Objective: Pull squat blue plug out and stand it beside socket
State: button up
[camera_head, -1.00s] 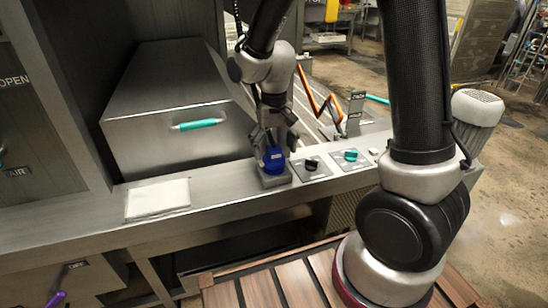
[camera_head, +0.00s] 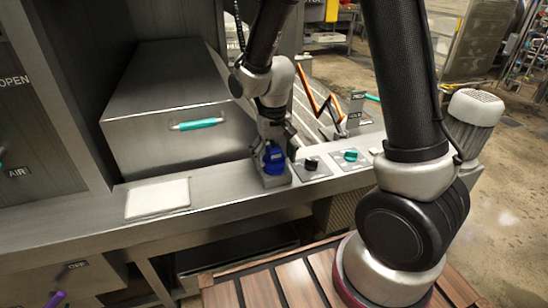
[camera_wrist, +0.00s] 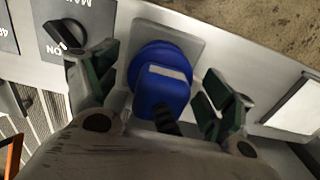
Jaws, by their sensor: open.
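The squat blue plug (camera_head: 274,158) sits in its grey socket (camera_head: 272,181) on the steel ledge, near the ledge's middle. In the wrist view the plug (camera_wrist: 160,85) has a pale label and a dark cable end, and the grey socket plate (camera_wrist: 182,32) shows behind it. My gripper (camera_head: 274,143) is at the plug from above. In the wrist view my gripper (camera_wrist: 155,95) is open, with one green-padded finger on each side of the plug and a visible gap at each side. The plug's joint with the socket is partly hidden.
Right of the socket are a black knob (camera_head: 311,163) and a teal knob (camera_head: 351,155) on plates. A white pad (camera_head: 157,198) lies on the ledge to the left, with bare ledge (camera_head: 222,180) between. A steel box with a teal handle (camera_head: 197,124) stands behind.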

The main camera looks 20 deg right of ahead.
aim_at(274, 147)
jog(key=shift+c, duration=0.2)
jog(key=c, duration=1.4)
jog(key=shift+o, duration=0.2)
jog(key=shift+r, duration=2.95)
